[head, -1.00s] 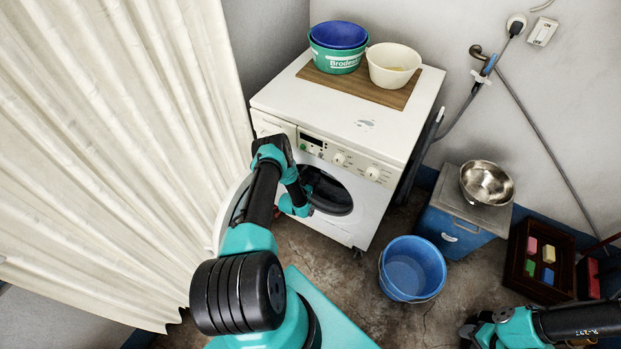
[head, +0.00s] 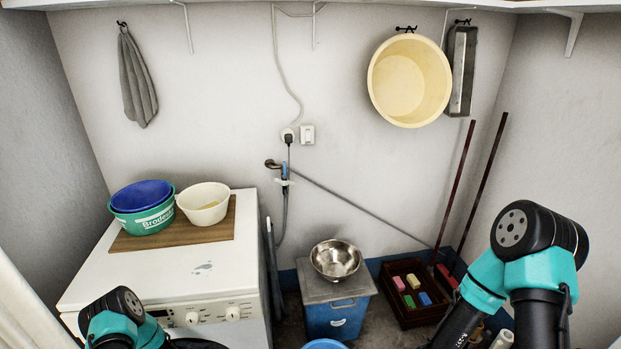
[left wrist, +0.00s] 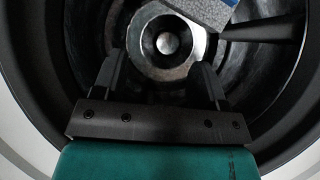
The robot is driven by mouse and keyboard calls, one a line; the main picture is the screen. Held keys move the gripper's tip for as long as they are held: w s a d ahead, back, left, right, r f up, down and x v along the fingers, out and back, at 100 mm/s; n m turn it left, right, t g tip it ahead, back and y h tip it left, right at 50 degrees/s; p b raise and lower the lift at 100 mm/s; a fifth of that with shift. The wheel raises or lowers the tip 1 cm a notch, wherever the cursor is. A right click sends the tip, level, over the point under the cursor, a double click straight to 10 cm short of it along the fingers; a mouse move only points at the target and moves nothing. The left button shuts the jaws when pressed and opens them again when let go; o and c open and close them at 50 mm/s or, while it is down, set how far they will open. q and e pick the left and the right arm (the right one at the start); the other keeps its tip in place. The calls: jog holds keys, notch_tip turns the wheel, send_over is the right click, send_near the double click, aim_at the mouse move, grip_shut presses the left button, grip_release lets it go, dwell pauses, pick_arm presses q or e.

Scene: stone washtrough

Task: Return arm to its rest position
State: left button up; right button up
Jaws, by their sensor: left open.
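My left gripper (left wrist: 160,75) shows in the left wrist view with its two dark fingers apart and nothing between them. It faces into the dark round drum (left wrist: 85,30) of the washing machine, with a shiny metal hub (left wrist: 167,43) beyond the fingers. In the head view only a teal and black part of my left arm shows, at the bottom left in front of the washing machine (head: 150,275); the gripper is hidden. My right arm stands bent at the right of the head view; its gripper is not visible.
A grey block with a blue edge (left wrist: 203,12) is at the drum's upper right. Basins stand on a wooden board (head: 175,238) on the machine. A steel bowl (head: 335,259) sits on a blue box (head: 337,318). A dark crate (head: 408,315) holds coloured blocks.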

pick_arm(q)
jog(key=s+d+r+g+h, duration=0.2)
jog(key=s+d+r+g, duration=0.4)
jog(key=s+d+r, duration=0.5)
jog(key=s+d+r+g+h, duration=0.3)
jog(key=s+d+r+g, duration=0.3)
jog(key=s+d, duration=0.6)
jog(key=shift+m+t, duration=0.5)
jog(key=shift+m, duration=0.3)
jog(key=w+r, duration=0.2)
jog(key=r, duration=0.2)
jog(key=shift+w+d+r, duration=0.15)
jog(key=shift+w+d, duration=0.2)
jog(key=shift+w, duration=0.05)
jog(key=shift+a, duration=0.1)
